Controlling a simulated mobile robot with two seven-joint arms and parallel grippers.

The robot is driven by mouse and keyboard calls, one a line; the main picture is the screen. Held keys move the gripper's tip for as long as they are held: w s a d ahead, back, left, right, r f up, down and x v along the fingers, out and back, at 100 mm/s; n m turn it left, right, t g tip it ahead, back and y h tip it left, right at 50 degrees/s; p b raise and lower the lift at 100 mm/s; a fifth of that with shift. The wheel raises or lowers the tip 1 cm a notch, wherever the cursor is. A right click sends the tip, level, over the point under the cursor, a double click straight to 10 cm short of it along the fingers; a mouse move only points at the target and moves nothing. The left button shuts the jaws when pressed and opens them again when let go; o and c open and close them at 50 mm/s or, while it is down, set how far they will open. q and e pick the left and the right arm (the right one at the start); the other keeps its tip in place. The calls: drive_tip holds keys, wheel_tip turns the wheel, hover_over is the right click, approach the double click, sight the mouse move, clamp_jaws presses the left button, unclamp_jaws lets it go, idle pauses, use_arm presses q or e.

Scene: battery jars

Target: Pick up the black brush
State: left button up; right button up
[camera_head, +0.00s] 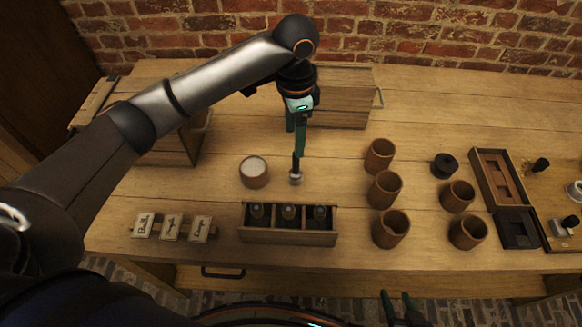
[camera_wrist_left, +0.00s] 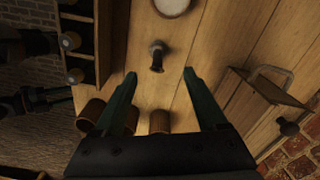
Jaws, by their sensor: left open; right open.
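The black brush (camera_head: 297,165) stands upright on the wooden table, with a dark handle and a paler grey lower end. In the left wrist view the brush (camera_wrist_left: 157,57) shows just beyond the fingertips, roughly centred between them. My left gripper (camera_head: 297,128) is open and empty, pointing down above the brush in the head view; its spread fingers (camera_wrist_left: 159,73) also show in the wrist view. Whether they touch the handle I cannot tell. My right gripper (camera_head: 399,296) is open and empty at the table's front edge.
A round jar with white contents (camera_head: 254,171) stands left of the brush. A compartmented wooden crate (camera_head: 262,235) holding bottles lies in front. Several brown cups (camera_head: 380,155) stand to the right. Wooden boxes (camera_head: 345,97) stand behind. Three labelled cards (camera_head: 171,228) lie front left.

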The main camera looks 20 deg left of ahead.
sight(296, 172)
use_arm(q)
drive_tip(key=f, duration=1.1)
drive_tip(key=shift+s+d+f, duration=0.1)
drive_tip(key=shift+d+f, duration=0.05)
drive_tip(key=shift+d, duration=0.1)
clamp_jaws()
